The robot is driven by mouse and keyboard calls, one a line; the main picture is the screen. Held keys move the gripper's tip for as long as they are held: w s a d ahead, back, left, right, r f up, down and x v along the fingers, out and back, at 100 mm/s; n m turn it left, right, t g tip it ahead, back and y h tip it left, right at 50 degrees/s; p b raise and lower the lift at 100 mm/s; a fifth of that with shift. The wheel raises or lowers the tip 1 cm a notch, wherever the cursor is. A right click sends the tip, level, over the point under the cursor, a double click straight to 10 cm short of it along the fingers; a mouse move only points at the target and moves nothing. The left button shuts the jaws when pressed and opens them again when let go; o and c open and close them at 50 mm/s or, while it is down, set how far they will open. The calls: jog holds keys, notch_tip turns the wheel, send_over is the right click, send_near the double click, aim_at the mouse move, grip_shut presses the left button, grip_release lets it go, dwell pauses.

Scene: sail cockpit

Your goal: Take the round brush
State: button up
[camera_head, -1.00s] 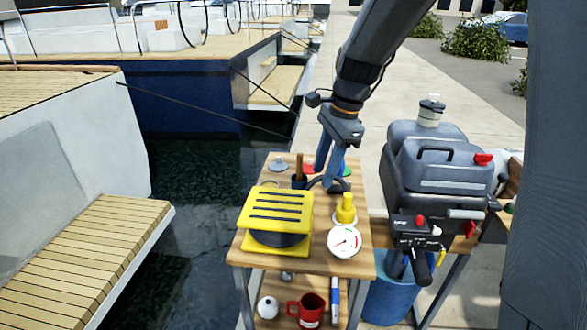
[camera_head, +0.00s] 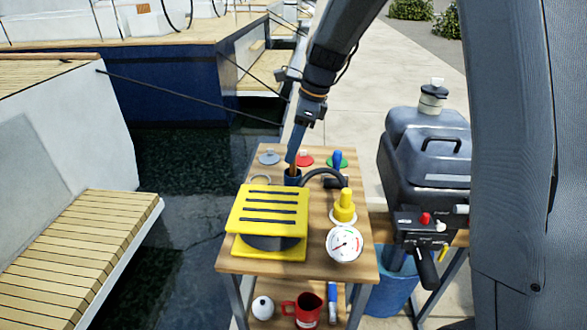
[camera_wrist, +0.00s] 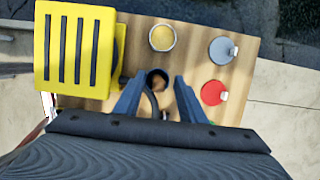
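A dark blue cup (camera_head: 293,178) stands on the wooden table behind the yellow slatted block. A brown stick-like handle (camera_head: 292,168) rises from it, mostly hidden by my gripper; its brush end is not visible. In the wrist view the cup (camera_wrist: 157,74) lies just beyond and between my fingertips, with something brown inside. My gripper (camera_head: 294,157) points down over the cup from above. In the wrist view my gripper (camera_wrist: 157,88) has its two blue fingers apart, with nothing clearly held between them.
Close by are the yellow slatted block (camera_head: 268,210), a black curved hose (camera_head: 325,173), a yellow-topped fitting (camera_head: 344,207) and a gauge (camera_head: 345,244). Grey (camera_head: 269,157) and red (camera_head: 304,159) discs lie behind. A red mug (camera_head: 306,309) is on the lower shelf.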

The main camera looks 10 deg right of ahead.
aim_at(293, 169)
jog(key=x, duration=0.4)
jog(key=shift+s, duration=0.1)
grip_shut()
jog(key=shift+r, duration=0.1)
